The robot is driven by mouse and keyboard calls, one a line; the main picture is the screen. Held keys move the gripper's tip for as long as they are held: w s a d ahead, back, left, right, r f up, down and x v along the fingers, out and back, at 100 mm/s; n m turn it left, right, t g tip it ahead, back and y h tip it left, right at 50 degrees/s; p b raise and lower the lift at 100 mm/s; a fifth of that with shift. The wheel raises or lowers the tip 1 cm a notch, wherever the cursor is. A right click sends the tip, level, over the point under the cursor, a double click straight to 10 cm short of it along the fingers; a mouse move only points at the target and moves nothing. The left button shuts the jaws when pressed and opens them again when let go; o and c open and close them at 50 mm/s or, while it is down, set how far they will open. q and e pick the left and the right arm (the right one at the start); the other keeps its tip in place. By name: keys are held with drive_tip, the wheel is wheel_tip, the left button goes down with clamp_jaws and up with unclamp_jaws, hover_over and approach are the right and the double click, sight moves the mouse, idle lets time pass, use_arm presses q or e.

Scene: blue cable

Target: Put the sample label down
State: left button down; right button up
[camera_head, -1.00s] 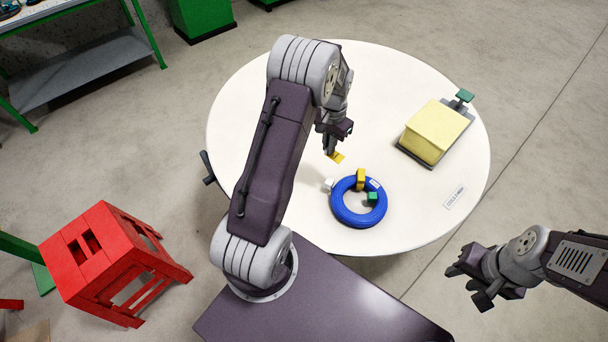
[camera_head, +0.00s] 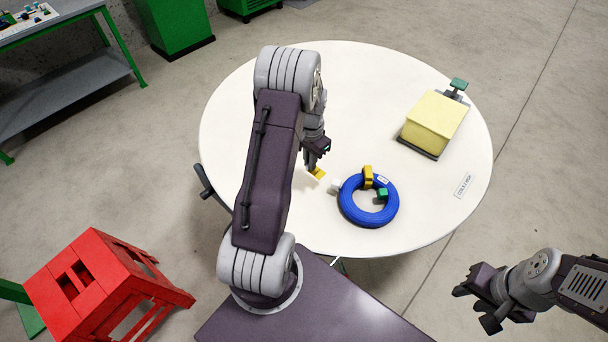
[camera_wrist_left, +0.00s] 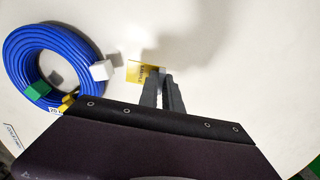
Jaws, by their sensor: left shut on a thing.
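The sample label is a small yellow tag (camera_head: 317,173) with dark print, near the middle of the round white table. My left gripper (camera_head: 312,168) is shut on one edge of it. In the left wrist view the label (camera_wrist_left: 143,72) sticks out past the closed fingertips (camera_wrist_left: 163,78). It is at or close above the table top; I cannot tell if it touches. The blue cable coil (camera_head: 352,212) lies just to the right of the label, with yellow, green and white pieces on or beside it. My right gripper (camera_head: 482,297) is open and empty, off the table's front right.
A yellow block on a dark base (camera_head: 434,122) stands at the table's right. A printed strip (camera_head: 463,186) lies near the right edge. The white table (camera_head: 260,100) is clear at the back and left. A red stool (camera_head: 100,285) stands on the floor at left.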

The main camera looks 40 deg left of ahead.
sight(304, 179)
use_arm(q)
drive_tip(key=shift+s+a+f, duration=0.7)
drive_tip(key=shift+s+f, duration=0.05)
drive_tip(key=shift+s, duration=0.15)
wheel_tip(304, 179, down, 4)
drive_tip(key=shift+r, duration=0.2)
drive_tip(key=shift+f, duration=0.25)
drive_tip(key=c, duration=2)
unclamp_jaws()
drive_tip(key=shift+f, duration=0.1)
drive_tip(key=o, duration=0.5)
drive_tip(key=shift+c, duration=0.2)
